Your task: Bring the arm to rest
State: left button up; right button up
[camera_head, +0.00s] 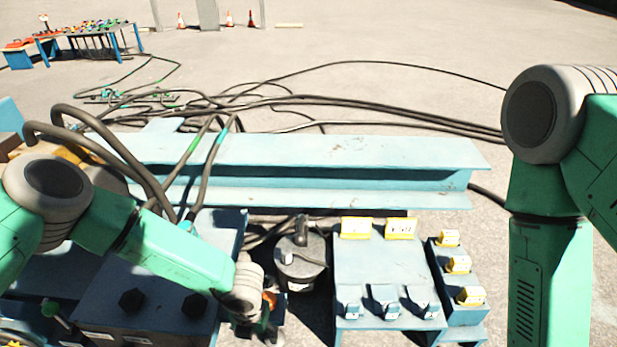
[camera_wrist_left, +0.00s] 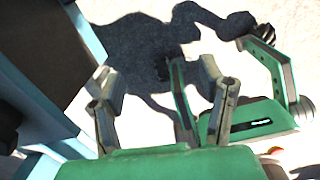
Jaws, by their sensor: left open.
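My left arm (camera_head: 170,248) comes in from the left, with its wrist over the front of the blue equipment. My left gripper (camera_head: 262,322) is partly hidden behind the wrist, at the bottom edge of the head view.
A light-blue beam (camera_head: 310,155) runs behind the work area, with black cables (camera_head: 290,100) beyond. A grey cylinder (camera_head: 300,262) and a blue panel with yellow labels (camera_head: 375,268) stand right of the left wrist. In the wrist view a green handled part (camera_wrist_left: 275,70) is close at right.

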pick_arm(q)
jog(key=s+a+r+m+p, duration=0.1)
jog(key=s+a+r+m, duration=0.3)
jog(key=s+m, duration=0.3)
jog(key=s+a+r+m+p, duration=0.2)
jog(key=s+a+r+m, duration=0.3)
jog(key=m, duration=1.1)
jog(key=s+a+r+m+p, duration=0.2)
jog(key=s+a+r+m, duration=0.2)
jog(key=m, duration=0.7)
jog(key=s+a, duration=0.2)
jog(key=s, duration=0.2)
jog(key=shift+s+a+r+m, duration=0.25)
jog(key=shift+s+a+m, duration=0.05)
jog(key=shift+a+m, duration=0.1)
jog(key=shift+w, duration=0.1)
jog(key=shift+f, duration=0.1)
